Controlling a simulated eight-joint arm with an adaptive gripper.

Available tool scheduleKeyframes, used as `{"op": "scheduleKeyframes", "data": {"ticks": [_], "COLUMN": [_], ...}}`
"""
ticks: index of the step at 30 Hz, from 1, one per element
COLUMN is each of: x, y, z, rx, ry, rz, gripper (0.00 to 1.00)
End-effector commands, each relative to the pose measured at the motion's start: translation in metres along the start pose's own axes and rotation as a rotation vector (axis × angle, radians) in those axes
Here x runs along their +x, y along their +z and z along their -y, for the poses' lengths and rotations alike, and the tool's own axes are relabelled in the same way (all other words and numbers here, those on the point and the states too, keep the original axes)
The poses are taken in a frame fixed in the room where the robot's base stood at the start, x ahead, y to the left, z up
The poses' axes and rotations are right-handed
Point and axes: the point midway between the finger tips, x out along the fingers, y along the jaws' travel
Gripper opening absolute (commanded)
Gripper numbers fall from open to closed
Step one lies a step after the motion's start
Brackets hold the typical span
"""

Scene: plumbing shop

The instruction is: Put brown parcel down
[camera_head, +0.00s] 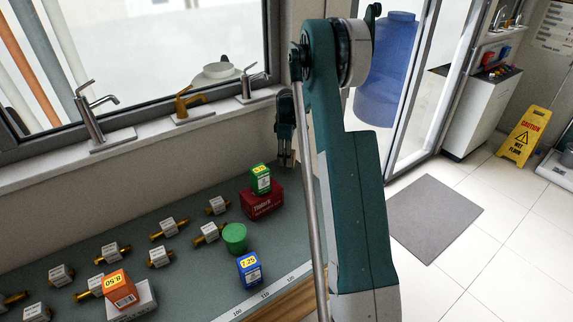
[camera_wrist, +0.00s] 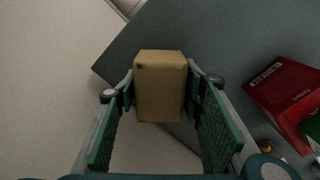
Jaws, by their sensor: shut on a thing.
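The brown parcel (camera_wrist: 160,75) is a small plain box between the green pads of my gripper (camera_wrist: 162,88) in the wrist view. My gripper is shut on its two sides. In the head view my gripper (camera_head: 286,140) hangs near the wall, at the far right end of the grey-green counter (camera_head: 185,285). The parcel cannot be made out there. In the wrist view a corner of the counter (camera_wrist: 225,35) shows behind the parcel; I cannot tell the height of the gap between them.
A red box (camera_head: 262,203) with a green box (camera_head: 260,179) on top stands close to my gripper. A green cylinder (camera_head: 234,238), a blue box (camera_head: 249,270), an orange box (camera_head: 120,289) and several brass fittings stand on the counter. The window sill (camera_head: 150,135) holds taps.

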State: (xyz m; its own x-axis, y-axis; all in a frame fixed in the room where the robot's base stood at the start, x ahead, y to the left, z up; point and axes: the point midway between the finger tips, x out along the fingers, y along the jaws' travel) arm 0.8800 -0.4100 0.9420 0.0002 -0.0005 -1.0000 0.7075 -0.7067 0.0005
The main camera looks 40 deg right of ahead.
Motion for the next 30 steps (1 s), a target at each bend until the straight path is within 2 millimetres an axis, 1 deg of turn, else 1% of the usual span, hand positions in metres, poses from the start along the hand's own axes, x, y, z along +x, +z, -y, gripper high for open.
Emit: {"op": "scheduleKeyframes", "data": {"ticks": [7, 10, 18, 21, 30], "x": [0.0, 0.004, 0.03, 0.036, 0.037], "y": [0.0, 0.0, 0.0, 0.0, 0.0], "z": [0.0, 0.0, 0.0, 0.0, 0.0], "rx": [0.0, 0.0, 0.0, 0.0, 0.0], "ry": [0.0, 0.0, 0.0, 0.0, 0.0], "rz": [0.0, 0.0, 0.0, 0.0, 0.0], "gripper": [0.22, 0.22, 0.22, 0.22, 0.22]}}
